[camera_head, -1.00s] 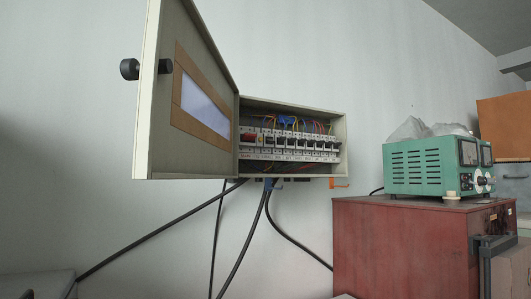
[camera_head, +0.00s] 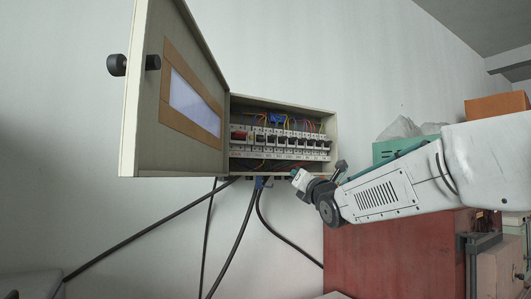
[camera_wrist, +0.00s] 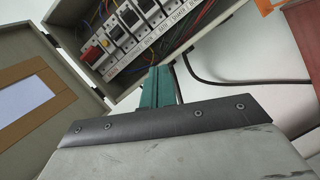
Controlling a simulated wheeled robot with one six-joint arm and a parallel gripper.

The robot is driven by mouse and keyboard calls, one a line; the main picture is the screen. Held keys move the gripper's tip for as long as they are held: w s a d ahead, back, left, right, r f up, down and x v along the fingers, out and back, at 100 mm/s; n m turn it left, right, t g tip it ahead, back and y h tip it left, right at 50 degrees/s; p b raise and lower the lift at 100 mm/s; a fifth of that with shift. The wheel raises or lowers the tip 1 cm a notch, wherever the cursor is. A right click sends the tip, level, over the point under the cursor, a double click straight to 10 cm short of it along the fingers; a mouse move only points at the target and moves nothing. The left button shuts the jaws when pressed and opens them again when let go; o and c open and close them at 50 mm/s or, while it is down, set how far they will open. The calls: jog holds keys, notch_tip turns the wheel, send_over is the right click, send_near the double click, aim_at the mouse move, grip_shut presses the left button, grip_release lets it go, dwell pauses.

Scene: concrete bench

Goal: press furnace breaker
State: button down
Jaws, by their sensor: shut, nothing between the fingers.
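The breaker box (camera_head: 280,104) hangs open on the wall in the head view. A row of breakers (camera_head: 285,142) runs across it, with a red switch (camera_head: 239,135) at the left end; the red switch also shows in the wrist view (camera_wrist: 92,54). In the head view my wrist is at the box's lower right, and the fingertips are not clear.
The box door (camera_head: 173,95) is swung open to the left. Black cables (camera_head: 240,240) hang below the box. A red cabinet (camera_head: 370,245) stands at the right, with a green power unit (camera_head: 390,150) on top, partly hidden by my arm. The wall before the breakers is clear.

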aim_at(260, 144)
jog(key=w+a+r+n+y, duration=0.1)
jog(key=a+r+n+y, duration=0.2)
jog(key=a+n+y, duration=0.2)
jog(key=n, duration=0.2)
jog(key=shift+w+a+n+t, duration=0.15)
jog(key=shift+a+n+t, duration=0.15)
jog(key=shift+t, duration=0.1)
jog(key=x, duration=1)
jog(key=shift+d, duration=0.2)
jog(key=shift+a+g, duration=0.1)
jog(key=shift+g, duration=0.3)
jog(key=shift+h, duration=0.3)
